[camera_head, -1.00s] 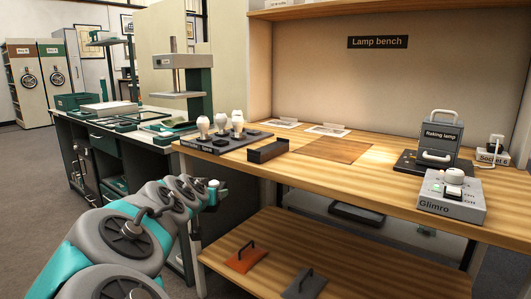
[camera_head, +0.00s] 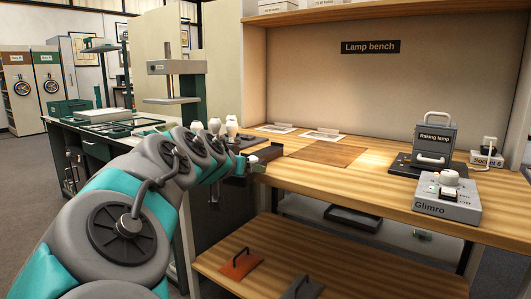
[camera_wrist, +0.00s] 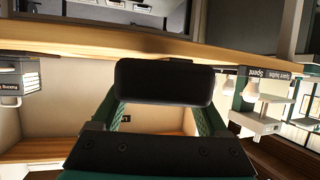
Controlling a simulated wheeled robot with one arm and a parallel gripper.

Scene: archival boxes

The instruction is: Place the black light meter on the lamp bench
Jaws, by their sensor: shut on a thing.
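The black light meter (camera_wrist: 163,80) is a dark rounded block in the wrist view, between the teal fingers of my gripper (camera_wrist: 160,92), which is shut on it. In the head view my gripper (camera_head: 257,163) is at the left front edge of the lamp bench (camera_head: 370,175), roughly level with its top. I cannot make out the light meter clearly there, nor tell whether it touches the wood. The bench is a wooden table with a "Lamp bench" sign (camera_head: 370,46) on its back panel.
White bulbs (camera_head: 214,126) stand at the bench's left end, partly hidden by my arm. A brown mat (camera_head: 325,153) lies mid-bench. The raking lamp (camera_head: 436,145) and grey Glimro box (camera_head: 447,202) occupy the right. Bare wood lies between. A lower shelf (camera_head: 340,270) holds handled pieces.

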